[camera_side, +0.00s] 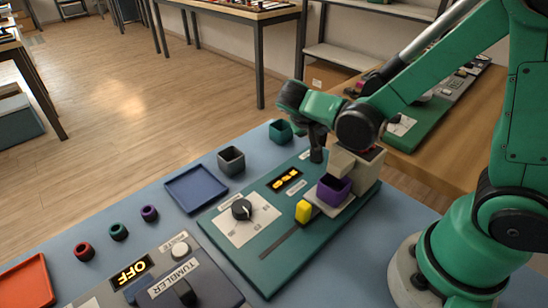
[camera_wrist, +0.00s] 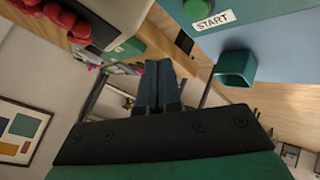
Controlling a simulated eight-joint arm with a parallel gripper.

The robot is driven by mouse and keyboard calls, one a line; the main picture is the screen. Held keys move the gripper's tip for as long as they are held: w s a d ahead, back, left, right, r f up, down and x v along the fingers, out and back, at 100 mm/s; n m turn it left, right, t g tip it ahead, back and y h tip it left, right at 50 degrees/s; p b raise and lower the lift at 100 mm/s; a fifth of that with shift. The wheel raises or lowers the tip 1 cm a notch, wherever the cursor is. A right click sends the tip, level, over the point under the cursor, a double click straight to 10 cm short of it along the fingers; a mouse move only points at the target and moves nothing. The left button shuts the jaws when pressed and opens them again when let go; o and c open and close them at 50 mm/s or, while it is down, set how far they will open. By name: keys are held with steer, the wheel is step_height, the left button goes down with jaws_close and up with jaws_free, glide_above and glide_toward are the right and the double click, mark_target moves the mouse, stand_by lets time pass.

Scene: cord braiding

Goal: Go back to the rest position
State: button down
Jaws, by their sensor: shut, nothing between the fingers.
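In the side view my gripper (camera_side: 316,155) points down above the back edge of the green machine panel (camera_side: 250,258), beside the beige machine head. Its dark fingers look shut and hold nothing visible. In the wrist view the two fingers (camera_wrist: 158,85) lie side by side with no object between them. A purple cup (camera_side: 334,190) sits on the pale platform under the machine head (camera_side: 357,166). The panel carries a dark dial (camera_side: 242,209) and a lit display (camera_side: 286,180), whose text is too small to read.
A teal cup (camera_side: 281,132), a grey cup (camera_side: 231,160) and a blue tray (camera_side: 196,188) stand left of the machine. Red (camera_side: 84,251), green (camera_side: 118,231) and purple (camera_side: 149,213) rings lie near the tumbler panel (camera_side: 200,285), which reads OFF. An orange tray (camera_side: 24,285) is at far left.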

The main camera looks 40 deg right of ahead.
steer(key=shift+r, duration=0.2)
stand_by(0.4)
steer(key=s+a+r+n+t+y, duration=0.4)
steer(key=a+r+n+t+y, duration=0.1)
steer(key=y, duration=0.4)
steer(key=a+n, duration=0.1)
steer(key=a, duration=0.1)
steer(key=shift+a+r+n, duration=0.15)
steer(key=shift+a+n, duration=0.2)
steer(key=shift+n, duration=0.05)
